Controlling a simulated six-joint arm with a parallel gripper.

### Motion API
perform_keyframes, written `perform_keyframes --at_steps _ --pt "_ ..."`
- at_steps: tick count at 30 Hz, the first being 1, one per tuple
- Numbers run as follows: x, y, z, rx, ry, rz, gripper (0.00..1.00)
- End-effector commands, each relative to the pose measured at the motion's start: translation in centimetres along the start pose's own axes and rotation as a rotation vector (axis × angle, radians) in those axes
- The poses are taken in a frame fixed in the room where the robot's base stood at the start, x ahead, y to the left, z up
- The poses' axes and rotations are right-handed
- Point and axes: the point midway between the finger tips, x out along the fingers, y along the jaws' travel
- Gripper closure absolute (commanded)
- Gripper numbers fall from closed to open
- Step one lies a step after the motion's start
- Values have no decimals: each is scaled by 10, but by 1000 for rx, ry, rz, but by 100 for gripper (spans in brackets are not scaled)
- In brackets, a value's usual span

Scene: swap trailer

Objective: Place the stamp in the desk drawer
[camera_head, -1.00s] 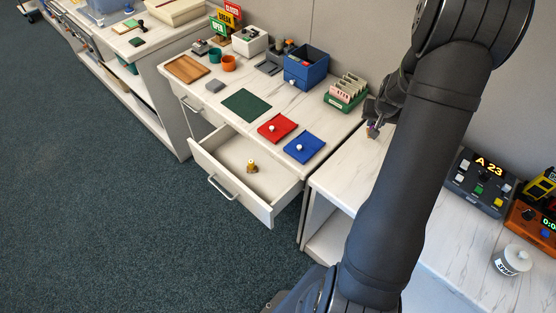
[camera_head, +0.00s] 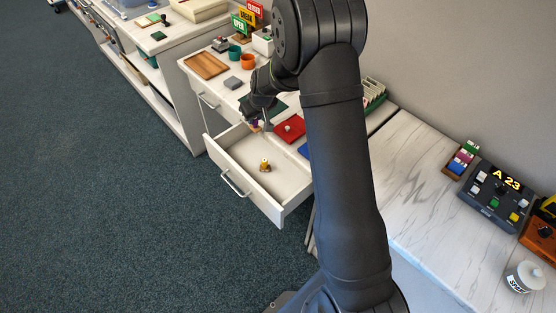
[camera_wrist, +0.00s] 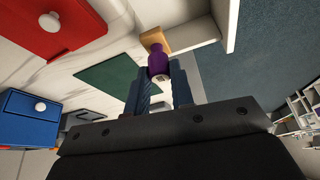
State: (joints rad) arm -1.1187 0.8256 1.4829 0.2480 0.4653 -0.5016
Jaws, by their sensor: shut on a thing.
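My gripper (camera_head: 256,121) is over the near edge of the desk, by the back of the open drawer (camera_head: 238,190). In the wrist view my gripper (camera_wrist: 164,85) is shut on a stamp with a purple handle (camera_wrist: 157,62) and a tan block (camera_wrist: 154,39) at its far end. In the head view the stamp (camera_head: 255,124) is a small purple spot, partly hidden by the gripper. The drawer is pulled out and holds a small yellow-and-brown piece (camera_head: 265,165), with bare floor around it.
A red pad with a white knob (camera_head: 289,128) lies right of the gripper; a blue one (camera_wrist: 27,118) is beside it. A dark green mat (camera_wrist: 108,74) lies under the arm. A grey block (camera_head: 232,83) and wooden tray (camera_head: 206,66) are further left. The right-hand desk holds a stamp rack (camera_head: 461,160).

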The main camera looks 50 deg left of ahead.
Motion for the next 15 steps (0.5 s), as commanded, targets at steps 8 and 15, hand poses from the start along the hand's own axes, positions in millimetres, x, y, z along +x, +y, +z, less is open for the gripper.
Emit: perform_keyframes --at_steps 8,15 --pt "64 -33 -7 -1 -3 0 100" --pt "94 -47 -7 2 -2 1 100"
